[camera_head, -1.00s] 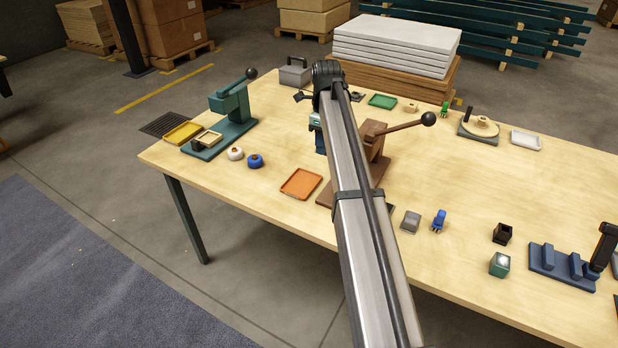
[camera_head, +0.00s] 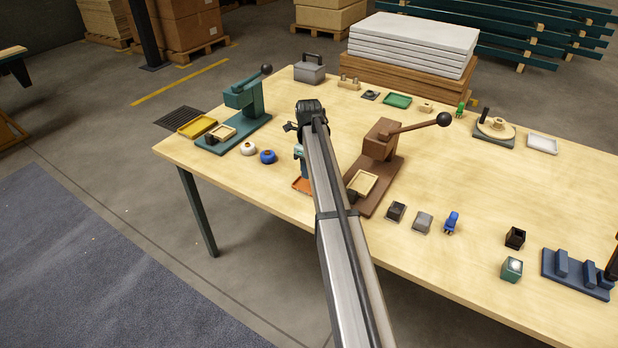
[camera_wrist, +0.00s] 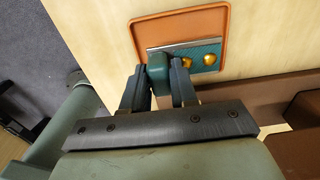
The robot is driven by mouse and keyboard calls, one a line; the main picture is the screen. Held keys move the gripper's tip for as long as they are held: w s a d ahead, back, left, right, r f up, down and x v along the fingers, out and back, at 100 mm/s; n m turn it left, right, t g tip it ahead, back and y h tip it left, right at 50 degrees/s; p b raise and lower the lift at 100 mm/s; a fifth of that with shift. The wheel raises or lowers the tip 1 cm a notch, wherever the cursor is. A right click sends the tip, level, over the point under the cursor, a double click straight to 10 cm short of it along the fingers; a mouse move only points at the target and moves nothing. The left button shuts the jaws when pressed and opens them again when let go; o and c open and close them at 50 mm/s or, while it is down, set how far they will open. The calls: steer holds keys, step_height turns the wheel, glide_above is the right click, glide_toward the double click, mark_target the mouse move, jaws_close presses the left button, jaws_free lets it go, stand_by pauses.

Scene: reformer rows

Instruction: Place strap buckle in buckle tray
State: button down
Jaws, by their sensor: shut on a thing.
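My gripper (camera_wrist: 158,68) is shut on a teal piece with a silver edge and two gold studs, which I take as the strap buckle (camera_wrist: 203,54). In the wrist view the piece overlaps the near part of an orange tray (camera_wrist: 180,22) with a raised rim. I cannot tell whether it touches the tray floor or hangs above it. In the head view the orange tray (camera_head: 300,186) is mostly hidden by my arm, and my fingers and the buckle are hard to make out. No label shows which tray is the buckle tray.
A brown press (camera_head: 380,150) with a long lever stands just right of the orange tray. A teal press (camera_head: 240,115) and yellow tray (camera_head: 197,125) stand left. White and blue round pieces (camera_head: 267,156) lie between. Small blocks (camera_head: 422,222) sit near the front edge.

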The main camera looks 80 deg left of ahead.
steer(key=shift+f, duration=1.95)
steer(key=shift+f, duration=0.1)
steer(key=c, duration=0.9)
jaws_free()
step_height(320, 180, up, 12)
steer(key=shift+r, duration=0.1)
